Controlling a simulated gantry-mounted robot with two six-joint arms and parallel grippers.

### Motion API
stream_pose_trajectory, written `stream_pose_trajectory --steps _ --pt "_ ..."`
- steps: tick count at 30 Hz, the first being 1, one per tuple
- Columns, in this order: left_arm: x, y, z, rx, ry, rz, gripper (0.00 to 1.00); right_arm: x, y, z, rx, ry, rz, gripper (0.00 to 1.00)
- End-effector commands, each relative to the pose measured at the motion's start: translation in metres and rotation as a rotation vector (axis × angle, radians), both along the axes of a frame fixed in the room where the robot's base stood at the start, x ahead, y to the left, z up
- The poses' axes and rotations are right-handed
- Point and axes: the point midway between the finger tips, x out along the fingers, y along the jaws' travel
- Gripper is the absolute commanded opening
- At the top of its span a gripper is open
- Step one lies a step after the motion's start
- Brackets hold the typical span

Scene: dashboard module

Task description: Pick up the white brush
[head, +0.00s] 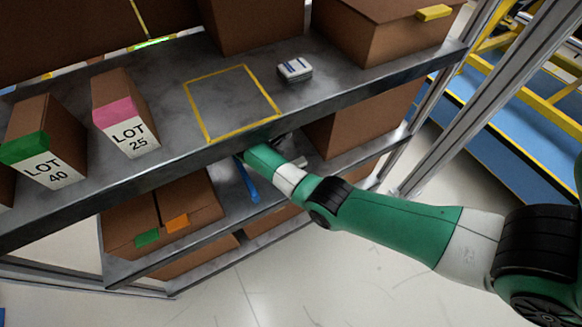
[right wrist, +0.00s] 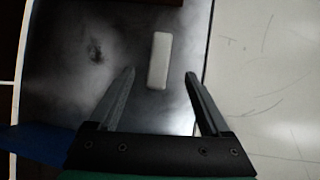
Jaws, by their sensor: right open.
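A plain white block-like object (right wrist: 160,60), which may be the white brush, lies on a grey shelf surface in the right wrist view. My right gripper (right wrist: 160,73) is open and empty, with one finger on each side of the object's near end. The picture does not show whether the fingers are down at its height. In the head view my right arm reaches under the upper shelf, and the upper shelf's edge hides most of the gripper and the object. My left gripper is out of view.
The upper shelf (head: 185,148) carries cardboard boxes, a small white item (head: 295,69) and a yellow-taped square (head: 232,102). A blue thing (head: 247,180) is near my right wrist. The lower shelf holds a box (head: 165,207). Pale floor (right wrist: 262,90) lies beyond the shelf edge.

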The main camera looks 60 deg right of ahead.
Motion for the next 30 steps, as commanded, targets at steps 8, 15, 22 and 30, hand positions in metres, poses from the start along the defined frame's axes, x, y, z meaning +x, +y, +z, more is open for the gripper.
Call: stream_pose_trajectory --steps 8,15,22,30 --pt "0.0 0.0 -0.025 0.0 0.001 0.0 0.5 -0.007 -0.019 -0.034 0.0 0.0 -0.001 0.81" --pt "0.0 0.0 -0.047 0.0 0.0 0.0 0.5 -0.009 -0.028 -0.058 0.001 0.001 -0.001 0.81" --pt "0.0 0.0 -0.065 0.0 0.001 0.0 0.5 -0.014 -0.043 -0.08 0.0 0.0 0.0 0.81" --pt "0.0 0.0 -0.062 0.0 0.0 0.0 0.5 -0.014 -0.043 -0.078 0.001 -0.001 0.0 0.65"
